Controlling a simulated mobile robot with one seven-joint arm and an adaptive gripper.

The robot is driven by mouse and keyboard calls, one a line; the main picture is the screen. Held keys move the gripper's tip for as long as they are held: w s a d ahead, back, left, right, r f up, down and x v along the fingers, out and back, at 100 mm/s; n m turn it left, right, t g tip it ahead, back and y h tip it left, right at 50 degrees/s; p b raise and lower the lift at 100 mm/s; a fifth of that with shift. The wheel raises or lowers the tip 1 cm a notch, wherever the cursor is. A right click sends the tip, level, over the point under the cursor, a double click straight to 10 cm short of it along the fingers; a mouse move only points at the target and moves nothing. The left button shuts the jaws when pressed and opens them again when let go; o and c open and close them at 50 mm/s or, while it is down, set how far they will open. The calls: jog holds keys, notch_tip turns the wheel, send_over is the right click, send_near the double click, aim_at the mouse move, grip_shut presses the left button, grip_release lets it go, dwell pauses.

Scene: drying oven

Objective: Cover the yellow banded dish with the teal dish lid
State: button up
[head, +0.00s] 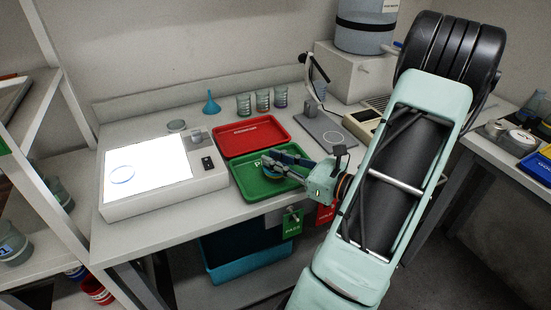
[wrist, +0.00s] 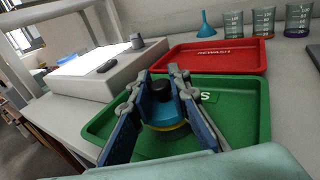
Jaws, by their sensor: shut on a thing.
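My gripper (head: 276,164) reaches over the green tray from the right. In the wrist view its two fingers (wrist: 161,80) are shut on the sides of the teal dish lid (wrist: 158,113), which has a black knob on top. The yellow banded dish shows only as a yellow edge (wrist: 172,127) directly below the lid. The lid looks about level over it. I cannot tell whether the lid rests fully on the dish. The fingers hide much of both, and in the head view they are small and mostly covered.
The green tray (head: 247,188) lies at the table's front edge, with a red tray (head: 228,148) behind it. Several beakers (head: 262,101) and a blue funnel (head: 211,104) stand behind.

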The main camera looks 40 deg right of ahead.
jog(key=o, duration=0.8)
jog(key=shift+s, duration=0.1)
jog(key=v, duration=1.2)
